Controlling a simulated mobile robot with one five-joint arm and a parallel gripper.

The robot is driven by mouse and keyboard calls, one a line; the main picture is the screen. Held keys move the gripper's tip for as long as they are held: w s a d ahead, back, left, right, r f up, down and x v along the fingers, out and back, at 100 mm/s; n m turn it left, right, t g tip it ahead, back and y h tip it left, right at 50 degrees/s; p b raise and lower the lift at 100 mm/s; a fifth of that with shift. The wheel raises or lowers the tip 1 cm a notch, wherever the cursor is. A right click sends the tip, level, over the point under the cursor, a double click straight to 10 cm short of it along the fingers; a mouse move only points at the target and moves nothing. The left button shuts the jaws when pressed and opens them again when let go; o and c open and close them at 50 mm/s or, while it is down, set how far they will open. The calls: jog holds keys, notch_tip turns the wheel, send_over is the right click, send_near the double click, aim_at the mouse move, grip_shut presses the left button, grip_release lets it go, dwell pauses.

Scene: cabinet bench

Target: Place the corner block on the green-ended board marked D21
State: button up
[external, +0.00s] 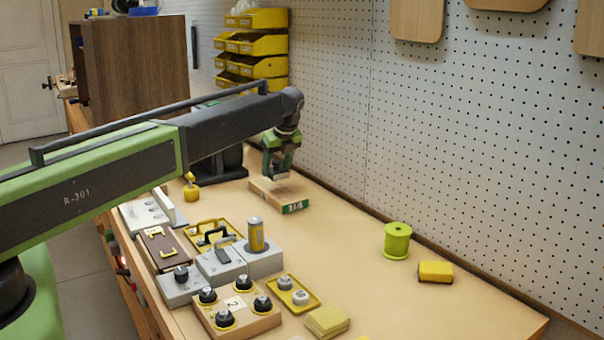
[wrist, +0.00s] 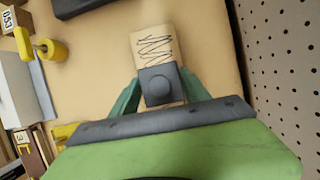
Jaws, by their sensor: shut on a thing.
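My gripper (external: 279,164) is shut on a dark grey block, the corner block (wrist: 160,84), which has a round boss on its upper face. A pale wooden board (external: 268,189) with a green end (external: 295,207) lies on the bench under the gripper. The marking on that end is too small to read surely. In the wrist view the board (wrist: 150,46) shows black zigzag scribbles, and the block covers its nearer part. The block is over the board; I cannot tell whether they touch.
A yellow-handled thing (external: 191,189) stands left of the board. Grey boxes (external: 262,262), a yellow tray (external: 205,228) and a board with black knobs (external: 238,312) fill the near left. A green spool (external: 397,241) and yellow sponge-like block (external: 435,271) stand right. The bench between is clear.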

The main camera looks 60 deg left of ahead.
aim_at(278, 171)
notch_tip(278, 171, down, 4)
jog(key=b, duration=0.4)
jog(key=shift+f, duration=0.2)
jog(key=shift+r, duration=0.3)
jog(key=shift+f, duration=0.25)
jog(key=o, duration=1.5)
jog(key=shift+c, duration=0.2)
jog(key=shift+r, duration=0.1)
jog(key=p+v, duration=1.1)
jog(key=v, duration=0.1)
